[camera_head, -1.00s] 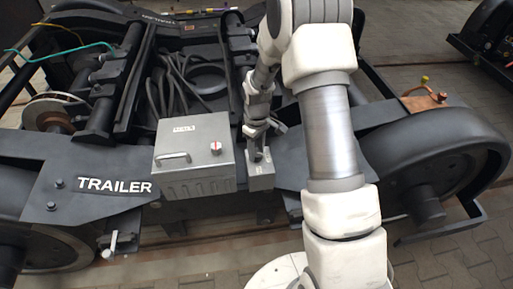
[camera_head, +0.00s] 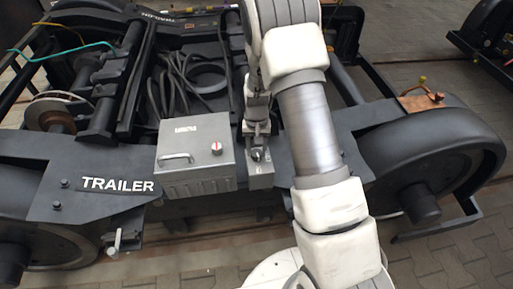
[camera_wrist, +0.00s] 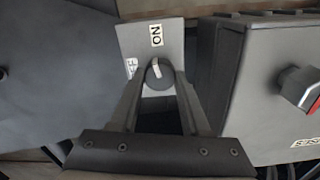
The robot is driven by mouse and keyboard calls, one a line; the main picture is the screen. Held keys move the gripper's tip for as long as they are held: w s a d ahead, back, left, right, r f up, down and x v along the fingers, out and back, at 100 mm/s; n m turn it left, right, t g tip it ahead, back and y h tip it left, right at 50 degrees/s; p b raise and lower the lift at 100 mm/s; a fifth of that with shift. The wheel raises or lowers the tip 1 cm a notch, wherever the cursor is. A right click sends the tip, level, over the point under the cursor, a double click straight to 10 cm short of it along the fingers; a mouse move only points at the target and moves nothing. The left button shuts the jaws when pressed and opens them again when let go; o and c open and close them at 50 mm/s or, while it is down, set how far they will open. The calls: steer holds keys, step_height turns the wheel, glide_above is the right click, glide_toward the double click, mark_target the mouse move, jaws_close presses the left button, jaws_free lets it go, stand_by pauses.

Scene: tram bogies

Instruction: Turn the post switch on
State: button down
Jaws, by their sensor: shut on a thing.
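The post switch is a small grey box (camera_head: 261,178) on the trailer bogie frame, beside a larger grey box. In the wrist view its light plate (camera_wrist: 173,40) carries an ON label at the top and a partly hidden label at the left. Its round dark knob (camera_wrist: 158,76) has a white mark that points up, toward the ON label. My gripper (camera_wrist: 157,85) has its two fingers on either side of the knob and is shut on it. In the head view my gripper (camera_head: 256,143) reaches down onto the switch from behind.
The larger grey box (camera_head: 195,160) with a handle and a red-marked knob (camera_head: 216,148) stands close at the left of the switch. Dark wheels (camera_head: 425,160) and cables (camera_head: 172,92) surround it. Paved floor (camera_head: 440,255) is open at the lower right.

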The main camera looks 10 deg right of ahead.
mark_target(257, 152)
steer(key=shift+m, duration=1.1)
steer(key=shift+c, duration=1.9)
jaws_free()
steer(key=shift+p, duration=0.3)
step_height(257, 152, up, 17)
steer(key=p, duration=0.4)
steer(key=shift+r, duration=0.2)
steer(key=shift+r, duration=0.1)
